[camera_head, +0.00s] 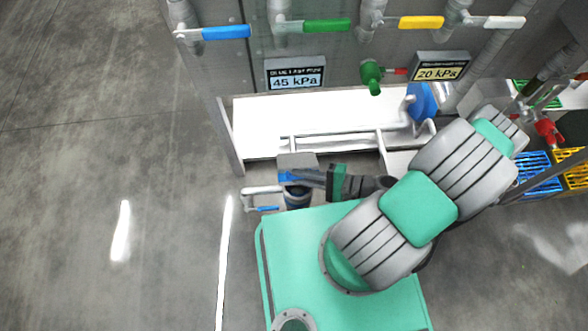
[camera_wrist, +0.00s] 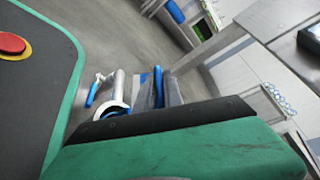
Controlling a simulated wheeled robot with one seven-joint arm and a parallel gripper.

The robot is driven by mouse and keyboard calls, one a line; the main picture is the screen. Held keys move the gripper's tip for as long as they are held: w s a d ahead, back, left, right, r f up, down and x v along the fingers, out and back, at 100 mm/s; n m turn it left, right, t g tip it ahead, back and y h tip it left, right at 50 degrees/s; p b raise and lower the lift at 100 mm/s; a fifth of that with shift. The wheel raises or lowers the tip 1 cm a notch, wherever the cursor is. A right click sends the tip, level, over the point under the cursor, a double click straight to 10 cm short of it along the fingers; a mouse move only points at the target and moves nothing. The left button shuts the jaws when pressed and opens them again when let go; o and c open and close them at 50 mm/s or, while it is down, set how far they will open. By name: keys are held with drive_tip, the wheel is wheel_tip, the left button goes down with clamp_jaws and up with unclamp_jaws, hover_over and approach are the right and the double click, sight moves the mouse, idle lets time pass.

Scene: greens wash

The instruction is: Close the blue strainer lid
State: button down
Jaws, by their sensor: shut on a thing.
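The blue strainer lid (camera_head: 287,177) shows as a small blue patch at my fingertips in the head view. My gripper (camera_head: 300,179) reaches left to it and is shut on it. In the wrist view the blue lid (camera_wrist: 158,86) shows as a narrow blue strip between the two grey fingers (camera_wrist: 160,92). The strainer body (camera_head: 297,197) is a dark cylinder right below my fingers, partly hidden by them. In the wrist view a white, ring-like fitting with blue at its base (camera_wrist: 114,106) lies just left of the fingers. The lid's exact tilt is unclear.
A white pipe with a blue handle (camera_head: 266,209) sits left of the strainer. A grey panel carries blue (camera_head: 226,33), green, yellow and white valve handles above pressure signs (camera_head: 295,77). Blue and yellow crates (camera_head: 534,170) stand at right. The floor at left is clear.

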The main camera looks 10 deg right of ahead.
drive_tip(key=s+f+n+t+b, duration=0.1)
drive_tip(key=s+f+n+b, duration=0.1)
drive_tip(key=s+f+b, duration=0.3)
drive_tip(key=shift+s+a+f+n+y, duration=0.15)
drive_tip(key=shift+a+f+n+y, duration=0.15)
drive_tip(key=shift+a+y, duration=0.1)
idle(0.3)
drive_tip(key=c, duration=1.7)
unclamp_jaws()
drive_tip(key=shift+c, duration=0.2)
drive_tip(key=shift+o, duration=1.3)
drive_tip(key=shift+d, duration=0.15)
drive_tip(key=p+v, duration=0.1)
drive_tip(key=v, duration=0.6)
drive_tip(key=shift+s+d+p, duration=0.15)
drive_tip(key=shift+d+p, duration=0.15)
drive_tip(key=shift+d, duration=0.05)
